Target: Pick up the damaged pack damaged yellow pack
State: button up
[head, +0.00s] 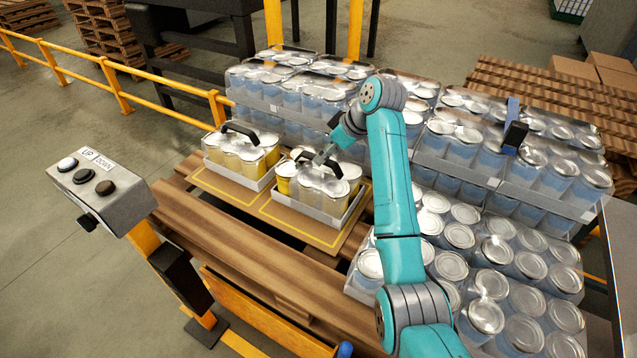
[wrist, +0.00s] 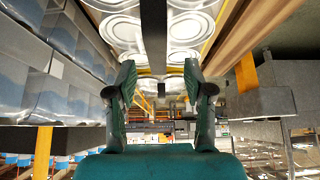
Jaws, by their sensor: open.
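Two shrink-wrapped packs of yellow cans in white trays, each with a black handle, stand side by side. The left pack (head: 242,158) looks upright in its tray. The right pack (head: 330,195) shows yellow mainly at its left side, and my arm partly covers it. I cannot clearly tell which one is damaged. My gripper (head: 322,157) is open above the right pack, close to its black handle (head: 304,158). In the wrist view, a dark handle strap (wrist: 153,40) runs between my spread fingers (wrist: 160,80), with silver can lids beyond. Contact cannot be told.
The packs stand on brown sheets (head: 222,186) with yellow borders on a wooden pallet (head: 240,245). Stacked blue can packs (head: 470,150) crowd the back and right. A button box (head: 98,190) stands at left, before a yellow railing (head: 115,85).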

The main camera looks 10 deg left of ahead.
aim_at(318, 179)
jog(key=x, duration=0.5)
jog(key=shift+w, duration=0.15)
grip_shut()
jog(key=shift+r, duration=0.15)
